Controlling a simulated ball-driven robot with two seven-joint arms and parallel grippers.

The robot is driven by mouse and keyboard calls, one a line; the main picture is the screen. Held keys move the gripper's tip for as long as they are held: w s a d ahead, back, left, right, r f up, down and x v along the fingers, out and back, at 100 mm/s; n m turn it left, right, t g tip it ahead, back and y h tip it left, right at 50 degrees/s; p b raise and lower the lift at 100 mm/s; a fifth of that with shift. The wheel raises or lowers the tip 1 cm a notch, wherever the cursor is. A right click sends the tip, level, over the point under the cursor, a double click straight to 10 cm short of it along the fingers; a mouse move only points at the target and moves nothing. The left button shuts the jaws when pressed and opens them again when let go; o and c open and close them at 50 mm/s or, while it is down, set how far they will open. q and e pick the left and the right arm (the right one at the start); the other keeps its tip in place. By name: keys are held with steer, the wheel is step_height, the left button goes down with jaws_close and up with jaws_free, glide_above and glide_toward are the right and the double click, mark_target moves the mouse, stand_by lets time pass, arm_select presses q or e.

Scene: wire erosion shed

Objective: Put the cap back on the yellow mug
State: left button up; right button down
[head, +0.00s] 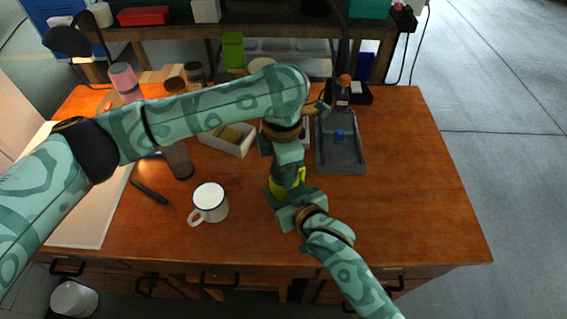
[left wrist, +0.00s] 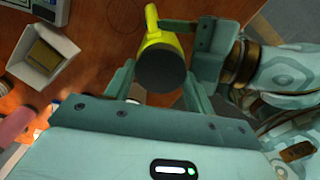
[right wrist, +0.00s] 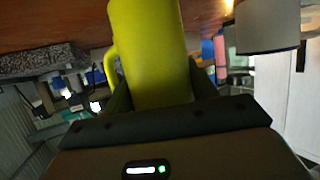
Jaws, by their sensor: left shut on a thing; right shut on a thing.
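The yellow mug (head: 292,180) is at the middle of the table, mostly hidden between my grippers in the head view. Its handle and side (left wrist: 164,35) show in the left wrist view, and its body (right wrist: 150,45) fills the middle of the right wrist view. My right gripper (head: 291,197) is shut on the mug's side. A dark round cap (left wrist: 162,70) lies over the mug's mouth in the left wrist view, between the fingers of my left gripper (left wrist: 158,86), which is shut on it. I cannot tell whether the cap touches the rim.
A white mug (head: 210,204) stands left of the grippers, with a black pen-like thing (head: 150,192) and a dark tumbler (head: 178,162) beyond. A white box (head: 235,150) and a grey tray (head: 342,162) stand behind. The table's right side is clear.

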arm_select(q)
steer(key=m, duration=0.3)
steer(key=shift+d, duration=0.1)
steer(key=m, duration=0.2)
steer(key=shift+s+d+m, duration=0.1)
steer(key=shift+d+m, duration=0.2)
steer(key=shift+a+m, duration=0.1)
steer(key=shift+m, duration=0.4)
steer(key=shift+w+a+r+m, duration=0.1)
steer(key=shift+w+a+m, duration=0.15)
steer(key=shift+m, duration=0.05)
steer(key=o, duration=1)
steer(key=shift+r, duration=2.2)
steer(key=shift+c, duration=0.6)
